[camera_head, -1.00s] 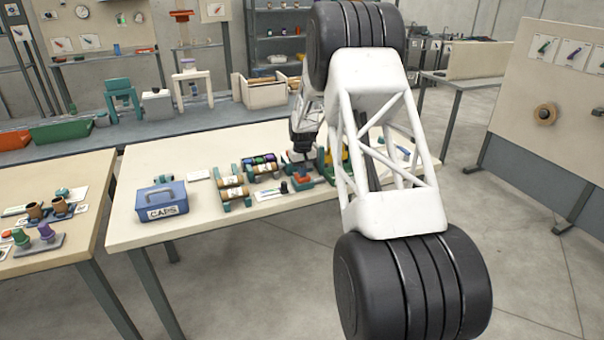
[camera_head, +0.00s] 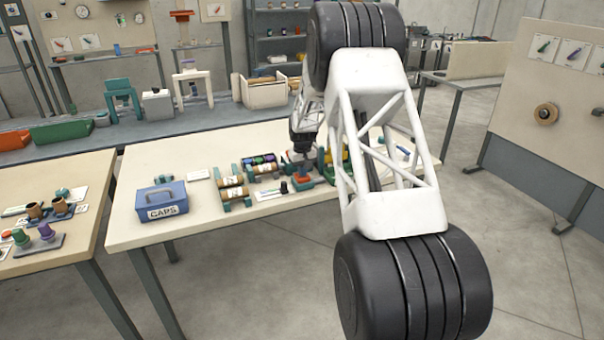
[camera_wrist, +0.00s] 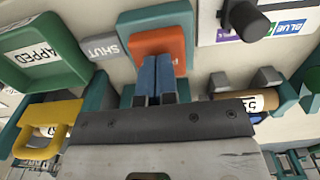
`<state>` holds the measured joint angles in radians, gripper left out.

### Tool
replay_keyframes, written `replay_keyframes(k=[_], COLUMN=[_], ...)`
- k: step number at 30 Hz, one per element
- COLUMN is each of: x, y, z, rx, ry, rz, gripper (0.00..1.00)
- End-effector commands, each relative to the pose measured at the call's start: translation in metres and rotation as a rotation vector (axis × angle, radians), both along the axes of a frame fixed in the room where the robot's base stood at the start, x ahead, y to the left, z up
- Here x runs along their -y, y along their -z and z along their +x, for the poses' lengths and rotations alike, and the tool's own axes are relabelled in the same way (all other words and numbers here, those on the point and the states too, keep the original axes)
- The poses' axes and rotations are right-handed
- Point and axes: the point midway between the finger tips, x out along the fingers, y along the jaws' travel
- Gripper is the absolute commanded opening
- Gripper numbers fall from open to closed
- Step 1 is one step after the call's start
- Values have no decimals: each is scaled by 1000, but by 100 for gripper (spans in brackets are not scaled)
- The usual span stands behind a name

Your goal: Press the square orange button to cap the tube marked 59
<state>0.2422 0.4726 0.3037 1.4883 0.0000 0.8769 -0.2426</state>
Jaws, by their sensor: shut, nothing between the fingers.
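The square orange button (camera_wrist: 172,42) sits on a teal base, partly covered by my fingers in the wrist view. It also shows as a small orange patch (camera_head: 303,179) under my gripper in the head view. My gripper (camera_wrist: 157,60) is shut and empty, its blue fingertips together over the button's near part. They look at or very close to its face; I cannot tell whether it is pressed down. A brown tube (camera_wrist: 270,98) lies beside the gripper on the right, its white label reading 5 and a partly hidden second digit. The tube's far end is hidden by the gripper.
In the wrist view, a green tray marked CAPPED (camera_wrist: 30,30) and a yellow handle (camera_wrist: 32,118) are left. A grey SHUT plate (camera_wrist: 100,47) adjoins the button. A dark knob (camera_wrist: 246,22) stands right. In the head view, a blue CAPS box (camera_head: 163,198) sits left on the table.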

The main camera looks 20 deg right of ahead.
Motion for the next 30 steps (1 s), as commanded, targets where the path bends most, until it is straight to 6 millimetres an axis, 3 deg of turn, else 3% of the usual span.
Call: replay_keyframes(k=[30], x=[0], y=[-58], z=[0], rx=[0], ry=[0], rz=[0], gripper=[0])
